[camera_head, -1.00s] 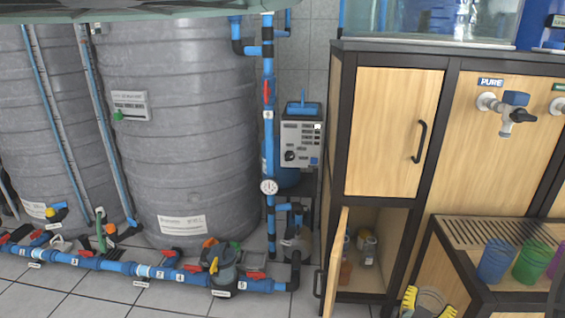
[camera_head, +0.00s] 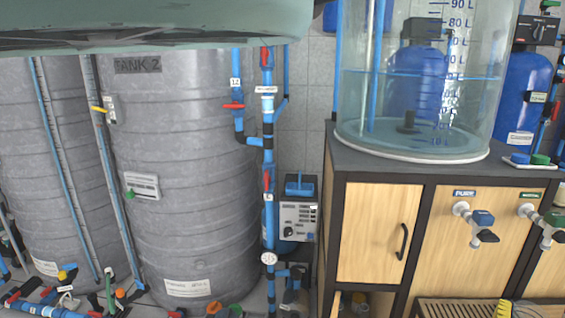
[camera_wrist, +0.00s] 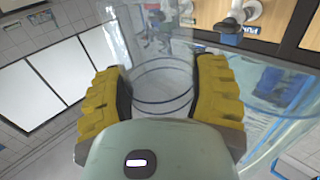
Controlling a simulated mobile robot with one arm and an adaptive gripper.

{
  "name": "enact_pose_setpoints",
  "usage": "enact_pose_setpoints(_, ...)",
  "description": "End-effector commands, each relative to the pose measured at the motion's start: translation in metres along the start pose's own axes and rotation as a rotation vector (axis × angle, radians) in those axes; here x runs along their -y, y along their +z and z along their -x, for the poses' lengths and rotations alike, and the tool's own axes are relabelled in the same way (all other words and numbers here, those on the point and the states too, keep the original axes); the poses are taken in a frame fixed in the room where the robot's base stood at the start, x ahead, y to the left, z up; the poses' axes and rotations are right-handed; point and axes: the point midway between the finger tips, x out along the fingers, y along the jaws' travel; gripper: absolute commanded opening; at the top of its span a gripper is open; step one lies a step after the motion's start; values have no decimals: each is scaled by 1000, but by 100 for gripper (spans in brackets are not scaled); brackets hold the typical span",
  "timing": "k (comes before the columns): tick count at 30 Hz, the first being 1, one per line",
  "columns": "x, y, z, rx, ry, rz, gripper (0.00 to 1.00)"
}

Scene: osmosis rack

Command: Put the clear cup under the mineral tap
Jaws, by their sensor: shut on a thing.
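The clear cup (camera_wrist: 163,92) is between the two yellow fingers of my gripper (camera_wrist: 162,70) in the wrist view, and my gripper is shut on it. Two taps are on the cabinet front. The tap on the left (camera_head: 474,220) has a blue label reading PURE. The tap on the right (camera_head: 545,224) has a green label whose text I cannot read. A tap with a blue top (camera_wrist: 230,30) shows beyond the cup in the wrist view.
A slatted tray (camera_head: 455,309) shows below the taps. A large clear graduated tank (camera_head: 415,110) stands on the cabinet (camera_head: 377,233). Grey tanks (camera_head: 180,190) and blue pipes (camera_head: 268,180) stand on the left.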

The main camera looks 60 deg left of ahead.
Motion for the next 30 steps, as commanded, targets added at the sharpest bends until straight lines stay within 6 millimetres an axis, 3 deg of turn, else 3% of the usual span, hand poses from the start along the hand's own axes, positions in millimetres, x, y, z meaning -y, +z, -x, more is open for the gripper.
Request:
enact_pose_setpoints(1, -9, -34, 0, -5, 12, 1, 45)
enact_pose_setpoints(15, -62, -210, 7, -6, 58, 0, 45)
enact_pose_setpoints(18, -68, -242, 12, -1, 63, -1, 45)
enact_pose_setpoints(30, -65, -333, 31, 1, 61, 0, 45)
